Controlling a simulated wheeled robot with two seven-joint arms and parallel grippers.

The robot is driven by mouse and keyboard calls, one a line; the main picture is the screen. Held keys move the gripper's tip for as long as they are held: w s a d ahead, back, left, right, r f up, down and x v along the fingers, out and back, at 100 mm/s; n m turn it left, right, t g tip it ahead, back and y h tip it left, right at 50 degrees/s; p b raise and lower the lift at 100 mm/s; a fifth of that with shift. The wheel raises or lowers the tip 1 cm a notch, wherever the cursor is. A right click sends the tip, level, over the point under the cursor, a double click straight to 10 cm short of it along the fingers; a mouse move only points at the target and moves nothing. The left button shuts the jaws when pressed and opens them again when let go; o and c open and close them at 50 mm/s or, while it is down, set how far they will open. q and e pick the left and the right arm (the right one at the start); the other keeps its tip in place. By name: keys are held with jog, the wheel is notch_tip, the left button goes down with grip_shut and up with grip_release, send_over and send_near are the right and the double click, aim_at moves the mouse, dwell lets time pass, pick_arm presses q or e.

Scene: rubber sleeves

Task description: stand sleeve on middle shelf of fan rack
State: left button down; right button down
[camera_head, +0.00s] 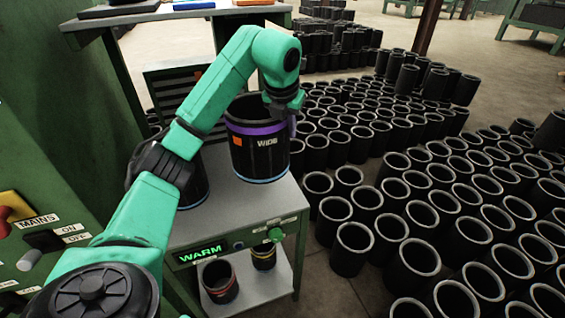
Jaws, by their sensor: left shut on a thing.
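A black sleeve (268,160) has a purple band, an orange square, the word "WIDE" and a blue lower ring. My left gripper (285,105) is shut on its upper right rim and holds it upright, open end up. It is over the grey middle shelf (240,215) of the green rack; I cannot tell whether its base touches. A second dark sleeve (195,190) with a blue lower ring stands to its left, partly hidden by my arm. The rack's lower shelf (262,288) holds a red-ringed sleeve (220,283) and a yellow-banded sleeve (264,257). My right gripper is out of view.
The rack's front panel has a lit "WARM" display (201,254) and a green knob (276,234). The top shelf (180,14) holds coloured flat items. Many black sleeves (410,262) crowd the floor at right. A green switch cabinet (50,170) is at left.

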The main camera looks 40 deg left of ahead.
aim_at(287, 163)
pick_arm(q)
notch_tip(287, 163, down, 11)
jog(key=shift+f, duration=0.1)
jog(key=c, duration=1.3)
grip_release()
jog(key=shift+f, duration=0.1)
jog(key=o, duration=0.4)
jog(key=shift+s, duration=0.1)
